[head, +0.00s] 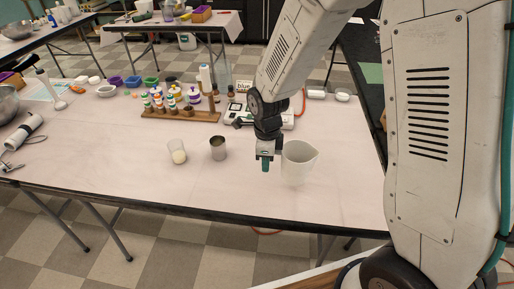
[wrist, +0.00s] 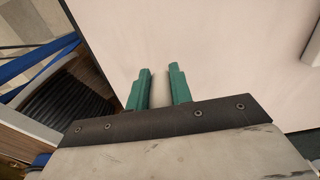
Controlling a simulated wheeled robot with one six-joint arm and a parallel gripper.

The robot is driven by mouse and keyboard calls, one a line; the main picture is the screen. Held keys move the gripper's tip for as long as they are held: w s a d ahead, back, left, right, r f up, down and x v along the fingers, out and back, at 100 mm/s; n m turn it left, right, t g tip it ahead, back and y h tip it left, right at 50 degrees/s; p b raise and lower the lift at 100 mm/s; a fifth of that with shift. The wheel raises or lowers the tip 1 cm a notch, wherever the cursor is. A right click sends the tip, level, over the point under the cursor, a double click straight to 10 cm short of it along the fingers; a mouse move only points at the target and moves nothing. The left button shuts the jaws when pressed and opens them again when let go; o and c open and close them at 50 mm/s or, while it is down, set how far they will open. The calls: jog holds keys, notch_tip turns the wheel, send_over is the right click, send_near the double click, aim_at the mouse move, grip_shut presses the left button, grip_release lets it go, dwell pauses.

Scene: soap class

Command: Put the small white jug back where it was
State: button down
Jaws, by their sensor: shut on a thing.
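The small white jug (head: 299,163) is upright at the front right of the near table, its spout pointing right. My gripper (head: 265,162) is at the jug's left side, pointing down, and is shut on it. The handle side of the jug is hidden by the gripper. I cannot tell whether the jug's base touches the table.
Behind are a wooden rack (head: 180,115) of bottles and a white scale (head: 270,119). The table's front middle is clear.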

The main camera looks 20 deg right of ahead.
jog(key=w, duration=0.7)
jog(key=w+a+f, duration=0.1)
jog(key=w, duration=0.3)
jog(key=shift+a, duration=0.1)
jog(key=shift+w+f, duration=0.15)
jog(key=shift+f, duration=1.65)
jog(key=shift+f, duration=0.1)
jog(key=c, duration=1.4)
grip_release()
jog(key=shift+o, duration=0.7)
